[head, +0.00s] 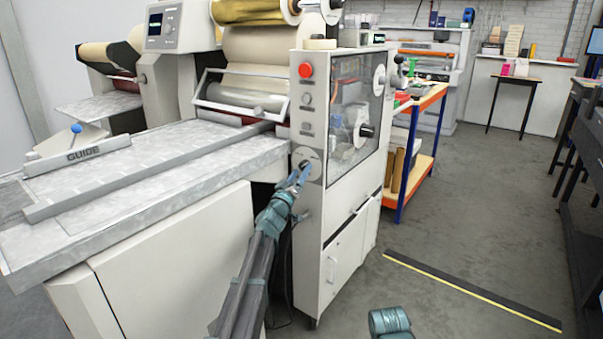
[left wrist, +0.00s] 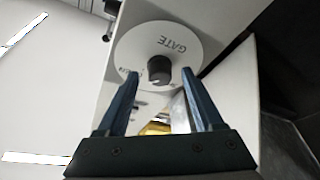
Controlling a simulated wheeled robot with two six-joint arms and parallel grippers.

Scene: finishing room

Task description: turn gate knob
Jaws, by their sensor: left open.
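The gate knob (left wrist: 159,69) is a small dark round knob on a pale round plate (left wrist: 165,45) marked GATE. In the left wrist view the knob shows between the two dark blue fingertips of my left gripper (left wrist: 159,74), with a gap on each side. How deep the fingertips reach around it I cannot tell. In the head view my left gripper (head: 300,177) is at the GATE plate (head: 309,157) on the front of the white machine cabinet and hides most of the knob. Only a teal part of my right arm shows at the bottom; its gripper is out of view.
Above the plate are a red button (head: 305,70) and smaller grey controls. A grey feed table (head: 150,165) with a guide (head: 92,150) lies left of my left arm. An orange and blue shelf cart (head: 412,150) stands behind the cabinet.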

